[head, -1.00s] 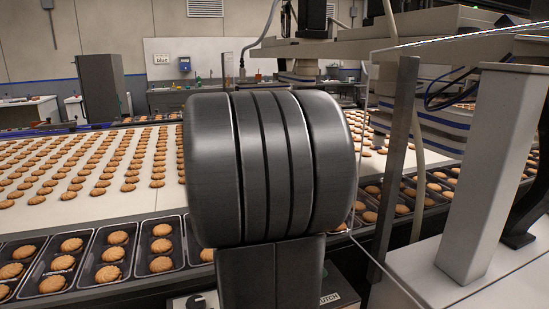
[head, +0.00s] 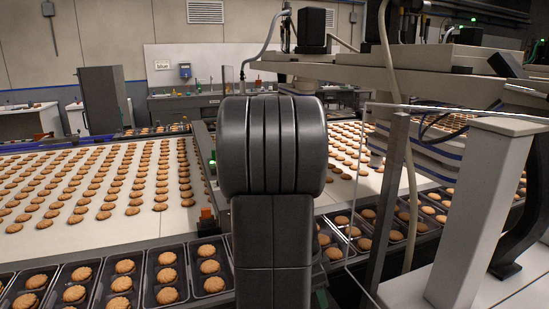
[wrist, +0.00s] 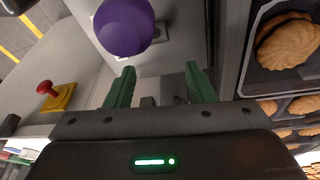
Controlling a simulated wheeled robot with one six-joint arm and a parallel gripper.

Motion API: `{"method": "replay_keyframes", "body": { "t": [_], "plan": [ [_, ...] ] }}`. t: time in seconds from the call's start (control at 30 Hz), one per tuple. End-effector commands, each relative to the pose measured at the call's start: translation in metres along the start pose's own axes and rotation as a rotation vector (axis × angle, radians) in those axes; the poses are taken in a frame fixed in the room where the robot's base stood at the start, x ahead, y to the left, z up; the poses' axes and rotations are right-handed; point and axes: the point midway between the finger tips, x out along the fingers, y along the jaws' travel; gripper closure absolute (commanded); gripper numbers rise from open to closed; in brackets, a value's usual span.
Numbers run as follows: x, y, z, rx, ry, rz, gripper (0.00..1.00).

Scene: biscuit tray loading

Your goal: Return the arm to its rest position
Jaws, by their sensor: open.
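My gripper (wrist: 160,80) shows in the wrist view as two green fingers set wide apart, with nothing between them. In the head view my dark arm links stand in the middle of the picture and the gripper itself is hidden behind them. In the wrist view a round purple knob (wrist: 123,27) lies beyond the fingertips, apart from them. A dark tray (wrist: 252,82) with biscuits is to the right of the fingers.
A red button (wrist: 45,88) on a yellow base is left of my gripper. In the head view, biscuit trays (head: 142,281) line the near edge of a pale conveyor (head: 90,222) carrying rows of biscuits. A white post (head: 490,210) and machine frame stand close on the right.

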Motion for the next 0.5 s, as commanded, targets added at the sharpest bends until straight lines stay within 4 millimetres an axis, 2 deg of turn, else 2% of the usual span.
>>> {"method": "replay_keyframes", "body": {
  "t": [0.03, 0.5],
  "plan": [
    [-0.0044, 0.0006, -0.0029, 0.001, -0.019, 0.005, 0.51],
    [0.0046, -0.0013, -0.0083, -0.022, -0.231, 0.040, 0.51]
  ]
}}
